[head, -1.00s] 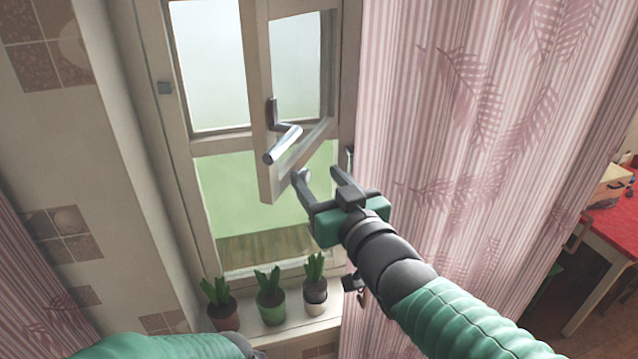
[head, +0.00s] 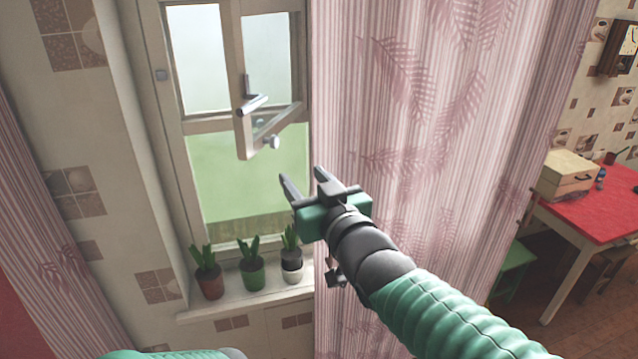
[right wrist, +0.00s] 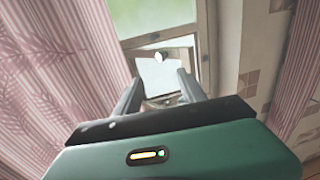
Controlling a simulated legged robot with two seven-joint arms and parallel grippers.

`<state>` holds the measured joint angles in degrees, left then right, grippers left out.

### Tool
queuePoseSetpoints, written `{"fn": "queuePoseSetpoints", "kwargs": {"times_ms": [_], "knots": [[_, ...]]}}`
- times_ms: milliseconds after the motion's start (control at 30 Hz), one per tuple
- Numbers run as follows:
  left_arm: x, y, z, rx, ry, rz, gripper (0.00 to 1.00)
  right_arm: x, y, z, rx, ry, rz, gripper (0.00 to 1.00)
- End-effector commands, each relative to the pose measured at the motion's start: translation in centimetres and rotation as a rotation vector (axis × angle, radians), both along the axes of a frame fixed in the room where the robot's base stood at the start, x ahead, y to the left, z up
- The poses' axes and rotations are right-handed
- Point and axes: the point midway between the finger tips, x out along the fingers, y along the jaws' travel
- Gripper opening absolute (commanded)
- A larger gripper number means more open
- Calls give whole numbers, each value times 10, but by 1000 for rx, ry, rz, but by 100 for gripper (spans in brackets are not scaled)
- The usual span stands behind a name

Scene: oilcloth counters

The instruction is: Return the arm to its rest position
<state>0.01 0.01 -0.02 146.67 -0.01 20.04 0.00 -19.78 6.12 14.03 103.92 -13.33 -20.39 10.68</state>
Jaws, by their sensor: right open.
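My right gripper (head: 302,182) is open and empty in the head view, in front of the window and the pink curtain's left edge. It is below and right of the window's metal handle (head: 252,104), apart from it. The window sash (head: 243,140) stands ajar, swung inward from its frame. In the right wrist view the open fingers (right wrist: 158,92) point toward the window, with nothing between them. Green sleeving of my arm shows at the head view's bottom left, but my left gripper is out of view.
Potted plants in brown (head: 209,283), green (head: 252,272) and white (head: 291,262) pots stand on the windowsill (head: 225,306) below the gripper. The pink striped curtain (head: 420,130) hangs behind my right arm. A red table (head: 590,218) with a wooden box (head: 566,175) stands at the right.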

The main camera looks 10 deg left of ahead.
Motion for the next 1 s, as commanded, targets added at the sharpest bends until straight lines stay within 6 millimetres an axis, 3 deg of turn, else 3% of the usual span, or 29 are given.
{"fn": "queuePoseSetpoints", "kwargs": {"times_ms": [133,233,367,467,567,733,800,900,1000], "knots": [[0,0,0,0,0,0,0,2,-12,-4,0,9,-10,48],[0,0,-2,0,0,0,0,8,-37,-33,-40,66,-58,48],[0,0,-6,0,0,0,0,17,-101,-115,-147,240,-179,48],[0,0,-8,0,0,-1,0,7,-158,-187,-238,414,-279,48],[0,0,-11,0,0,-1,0,-19,-214,-253,-317,599,-370,48],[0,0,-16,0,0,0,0,-102,-300,-350,-411,938,-498,48],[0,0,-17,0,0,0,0,-141,-323,-379,-429,1068,-534,48],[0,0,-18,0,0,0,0,-186,-343,-404,-441,1207,-561,48],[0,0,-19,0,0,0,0,-209,-352,-415,-442,1278,-570,48]]}}
